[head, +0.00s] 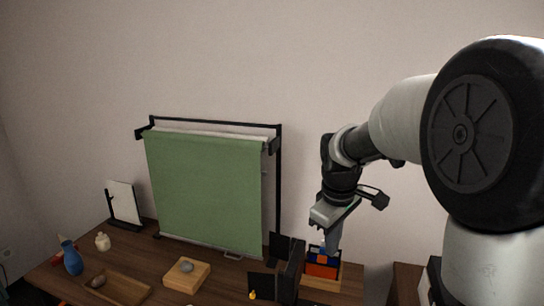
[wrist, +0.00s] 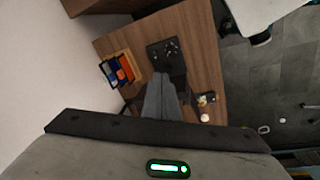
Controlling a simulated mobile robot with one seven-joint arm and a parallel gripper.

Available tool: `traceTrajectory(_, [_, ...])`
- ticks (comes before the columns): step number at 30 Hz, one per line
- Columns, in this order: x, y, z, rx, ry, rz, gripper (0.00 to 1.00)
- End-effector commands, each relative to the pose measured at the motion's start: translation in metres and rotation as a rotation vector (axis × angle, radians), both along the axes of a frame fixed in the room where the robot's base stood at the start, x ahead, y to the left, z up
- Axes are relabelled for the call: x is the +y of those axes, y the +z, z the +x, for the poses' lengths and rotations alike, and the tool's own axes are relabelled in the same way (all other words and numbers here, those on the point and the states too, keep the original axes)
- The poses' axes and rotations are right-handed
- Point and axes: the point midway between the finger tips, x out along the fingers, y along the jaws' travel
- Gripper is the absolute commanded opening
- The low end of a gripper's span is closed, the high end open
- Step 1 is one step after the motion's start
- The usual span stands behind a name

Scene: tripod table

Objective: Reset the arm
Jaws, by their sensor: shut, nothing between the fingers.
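My gripper (head: 332,246) hangs fingers-down at the right end of the wooden table (head: 60,281) in the head view. It is above or in front of a small wooden holder with orange and blue items (head: 322,268); I cannot tell the exact gap. In the wrist view my gripper (wrist: 160,82) has its fingers together, with nothing held. There the holder (wrist: 118,68) lies to the left of the fingertips and a black stand (wrist: 168,54) lies just beyond them. My arm reaches in from the right in the head view.
A green sheet (head: 205,190) hangs on a black frame at the back. A blue vase (head: 72,259), white jar (head: 102,241), wooden tray (head: 128,288) and wooden block (head: 187,276) stand to the left. Black upright panels (head: 290,274) stand near the gripper.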

Motion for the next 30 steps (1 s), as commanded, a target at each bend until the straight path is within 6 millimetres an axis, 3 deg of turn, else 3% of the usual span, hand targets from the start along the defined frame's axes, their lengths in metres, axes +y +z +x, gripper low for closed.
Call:
traceTrajectory(1, [0.000, 0.033, -0.021, -0.036, -0.058, 0.009, 0.00])
traceTrajectory(6, [-0.001, 0.094, -0.093, -0.135, -0.278, 0.072, 0.00])
traceTrajectory(10, [-0.001, 0.122, -0.149, -0.203, -0.442, 0.143, 0.00])
traceTrajectory(15, [0.000, 0.135, -0.203, -0.269, -0.612, 0.239, 0.00])
traceTrajectory(21, [0.002, 0.133, -0.230, -0.298, -0.705, 0.300, 0.00])
traceTrajectory(30, [0.002, 0.131, -0.233, -0.300, -0.716, 0.307, 0.00])
